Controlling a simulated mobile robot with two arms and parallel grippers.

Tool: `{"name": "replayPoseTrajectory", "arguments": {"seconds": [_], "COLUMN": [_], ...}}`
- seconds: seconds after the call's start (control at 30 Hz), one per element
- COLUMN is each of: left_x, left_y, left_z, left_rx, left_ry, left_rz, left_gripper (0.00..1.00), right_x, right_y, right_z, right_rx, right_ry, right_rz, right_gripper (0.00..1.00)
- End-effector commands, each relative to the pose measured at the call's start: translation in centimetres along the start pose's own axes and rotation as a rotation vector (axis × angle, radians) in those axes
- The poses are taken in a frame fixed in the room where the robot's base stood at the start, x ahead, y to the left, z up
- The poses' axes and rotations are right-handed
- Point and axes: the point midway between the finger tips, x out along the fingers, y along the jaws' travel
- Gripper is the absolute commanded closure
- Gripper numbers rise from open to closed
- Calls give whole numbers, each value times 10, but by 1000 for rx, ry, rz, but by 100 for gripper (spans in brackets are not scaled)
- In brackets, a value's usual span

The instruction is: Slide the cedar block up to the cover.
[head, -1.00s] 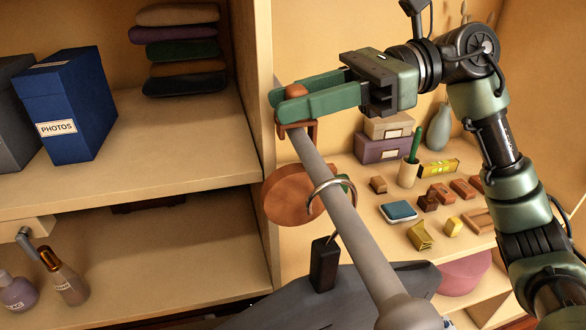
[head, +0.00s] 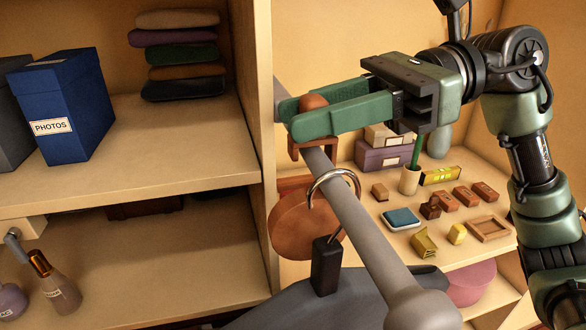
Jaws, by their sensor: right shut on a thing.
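The reddish-brown cedar block sits astride the grey rail (head: 372,235), with a saddle (head: 318,148) and a round knob (head: 313,101) on top. A round brown disc (head: 300,226) hangs below the rail and appears to be part of the block. My right gripper (head: 308,113) is shut on the knob. The dark grey cover (head: 300,309) hangs nearer to me from a metal hook (head: 331,174) over the rail, with a black neck (head: 326,266). A short stretch of rail shows between saddle and hook. The hook overlaps the disc in view, so I cannot tell whether they touch. My left gripper is out of view.
Left shelves hold a blue photo box (head: 64,105), folded clothes (head: 182,55) and bottles (head: 55,283). A wooden upright (head: 252,110) stands just left of the rail. The right shelf (head: 378,215) holds several small items, including a blue pad (head: 402,218) and a green pen in a cup (head: 410,180).

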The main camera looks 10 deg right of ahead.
Motion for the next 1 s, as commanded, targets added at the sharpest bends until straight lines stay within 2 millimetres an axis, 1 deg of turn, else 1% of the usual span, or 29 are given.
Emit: {"name": "replayPoseTrajectory", "arguments": {"seconds": [0.3,0.33,0.37,0.4,0.77,0.87,1.0], "left_x": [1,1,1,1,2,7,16], "left_y": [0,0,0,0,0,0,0], "left_z": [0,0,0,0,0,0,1], "left_rx": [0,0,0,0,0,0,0], "left_ry": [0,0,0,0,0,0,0], "left_rz": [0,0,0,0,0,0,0], "left_gripper": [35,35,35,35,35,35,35], "right_x": [0,0,0,0,-2,-12,-36], "right_y": [3,3,3,3,3,2,2], "right_z": [0,0,0,0,0,-1,-2], "right_rx": [-1,-1,-1,-1,0,0,-1], "right_ry": [-1,-1,-1,-1,0,-1,-1], "right_rz": [0,0,0,0,0,-2,-5], "right_gripper": [100,66,57,46,46,46,46]}}
